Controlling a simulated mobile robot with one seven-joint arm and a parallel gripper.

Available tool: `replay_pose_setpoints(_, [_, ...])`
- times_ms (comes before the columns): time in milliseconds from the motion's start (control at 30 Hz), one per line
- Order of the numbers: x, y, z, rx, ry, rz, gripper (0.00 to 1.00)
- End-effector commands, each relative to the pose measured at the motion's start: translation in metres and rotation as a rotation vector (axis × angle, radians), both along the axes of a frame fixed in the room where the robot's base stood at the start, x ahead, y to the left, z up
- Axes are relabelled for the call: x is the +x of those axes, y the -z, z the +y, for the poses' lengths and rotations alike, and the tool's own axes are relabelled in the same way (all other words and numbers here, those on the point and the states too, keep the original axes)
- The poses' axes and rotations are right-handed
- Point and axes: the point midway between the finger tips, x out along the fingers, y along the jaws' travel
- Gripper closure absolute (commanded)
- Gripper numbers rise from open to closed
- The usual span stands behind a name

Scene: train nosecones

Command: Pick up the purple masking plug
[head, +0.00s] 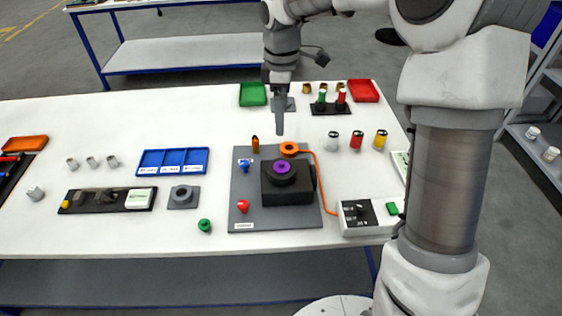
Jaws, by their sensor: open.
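A purple round piece (282,167), which looks like the masking plug, sits on top of a black block (288,192). The block stands on a grey plate (245,215) at the middle of the table. It has a dark centre; I cannot tell how deep it is seated. My gripper (279,131) points down and is open, with nothing seen in it. In the picture it is just above the purple piece, apart from it. The fingers are seen nearly edge-on, so their gap is hidden.
An orange ring (289,148) with an orange cable runs to a white control box (368,216). Red (243,206), blue (244,165) and green (205,225) plugs lie around. A blue tray (172,161) is left. Several small cans stand right.

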Motion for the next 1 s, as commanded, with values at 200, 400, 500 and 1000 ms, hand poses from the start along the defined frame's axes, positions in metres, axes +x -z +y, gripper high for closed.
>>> replay_pose_setpoints(200, [-0.002,0.05,0.0,0.0,0.001,0.005,0.08])
replay_pose_setpoints(400, [-0.002,0.089,0.0,0.001,0.002,0.004,0.08])
replay_pose_setpoints(500, [-0.001,0.1,0.0,-0.001,0.002,0.001,0.08])
replay_pose_setpoints(1000, [-0.002,0.153,0.0,-0.001,0.002,0.001,0.08])
